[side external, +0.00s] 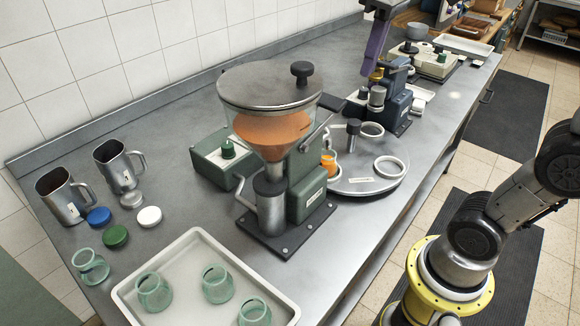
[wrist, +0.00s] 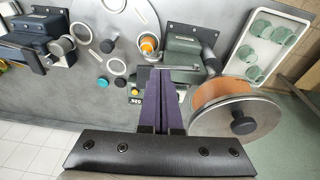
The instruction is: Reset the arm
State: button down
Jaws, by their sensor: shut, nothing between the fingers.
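My gripper (side external: 375,74) hangs at the top of the side external view, with its purple fingers pointing down near the dark blue machine. Its fingers are together and nothing shows between them. In the wrist view my gripper (wrist: 160,72) reaches up the middle of the picture over the bench. The filling machine (side external: 305,195), with an orange-filled hopper (side external: 272,135), stands left of it in the side external view. In the wrist view the hopper (wrist: 225,108) is to the right of the fingers. I cannot tell the fingers' exact height above the bench.
A jar with orange contents (side external: 328,162) stands on the round turntable (side external: 365,186) beside the filler. The dark blue machine (side external: 396,98) stands behind. A white tray (side external: 190,245) holds several green glass jars. Metal jugs (side external: 118,168) and lids (side external: 115,236) are at left.

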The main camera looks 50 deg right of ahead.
jog(key=s+a+f+t, duration=0.2)
jog(key=s+f+t, duration=0.1)
jog(key=s+f, duration=0.6)
notch_tip(320, 180, down, 4)
jog(key=shift+s+f+m+t, duration=0.2)
jog(key=shift+s+m+t, duration=0.1)
jog(key=shift+s+m, duration=0.1)
